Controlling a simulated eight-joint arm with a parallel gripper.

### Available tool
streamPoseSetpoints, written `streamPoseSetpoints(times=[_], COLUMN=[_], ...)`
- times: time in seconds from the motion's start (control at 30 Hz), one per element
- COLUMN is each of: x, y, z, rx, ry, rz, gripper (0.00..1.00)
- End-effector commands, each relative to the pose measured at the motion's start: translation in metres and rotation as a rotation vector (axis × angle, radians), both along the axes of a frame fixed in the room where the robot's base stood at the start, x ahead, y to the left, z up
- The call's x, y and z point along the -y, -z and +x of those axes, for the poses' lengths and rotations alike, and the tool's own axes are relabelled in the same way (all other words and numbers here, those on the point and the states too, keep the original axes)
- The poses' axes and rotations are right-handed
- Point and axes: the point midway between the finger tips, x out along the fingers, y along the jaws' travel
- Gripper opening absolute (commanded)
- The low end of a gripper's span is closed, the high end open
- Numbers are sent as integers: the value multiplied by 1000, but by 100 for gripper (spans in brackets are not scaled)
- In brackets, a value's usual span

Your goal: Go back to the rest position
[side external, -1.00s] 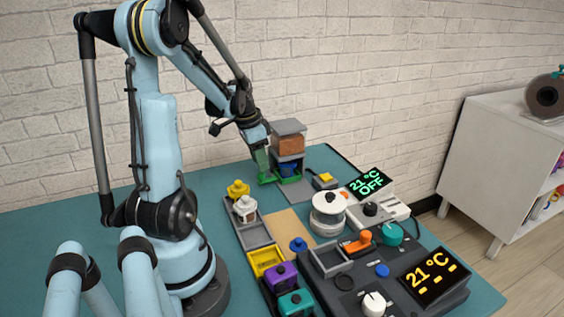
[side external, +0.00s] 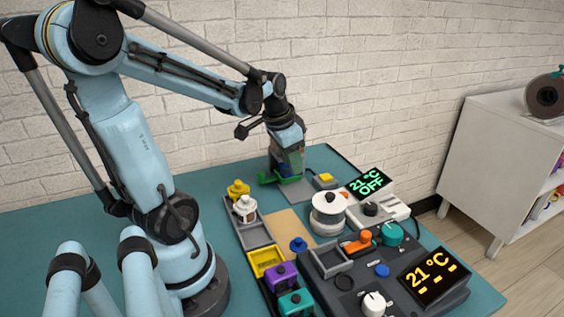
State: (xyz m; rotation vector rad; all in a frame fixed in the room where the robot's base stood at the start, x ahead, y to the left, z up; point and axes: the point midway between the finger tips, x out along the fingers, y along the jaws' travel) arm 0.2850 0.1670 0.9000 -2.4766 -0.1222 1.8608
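My gripper (side external: 288,165) points down at the back of the teal table, its fingers greenish. In this view it overlaps the grey stand (side external: 273,170), hiding most of it, along with the brown block seen there earlier. A green part (side external: 267,181) shows low beside the fingers, and a small blue thing (side external: 283,170) is mostly hidden behind them. I cannot tell whether the fingers are open or shut, or whether they touch anything. My arm is stretched forward from its base at the left.
A white pot (side external: 328,220) stands on a tan-side plate area right of centre. A yellow button box (side external: 325,181), a grey unit reading 21 °C OFF (side external: 369,182) and a dark control panel (side external: 340,300) fill the right. Yellow (side external: 238,190) and white (side external: 245,208) jars stand in front of my gripper.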

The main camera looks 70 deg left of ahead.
Motion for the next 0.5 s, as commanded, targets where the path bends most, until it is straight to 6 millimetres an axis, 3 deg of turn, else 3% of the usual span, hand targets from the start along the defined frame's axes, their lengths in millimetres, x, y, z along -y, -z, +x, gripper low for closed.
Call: streamPoseSetpoints(times=[0.03, 0.1, 0.3, 0.5], x=[24, 51, 120, 159], y=[-5, -12, -24, -28], z=[5, 9, 11, 6], rx=[32, 83, 228, 318], ry=[17, 22, 41, 52], rz=[9, 15, -11, -58], gripper=[38, 38, 38, 38])
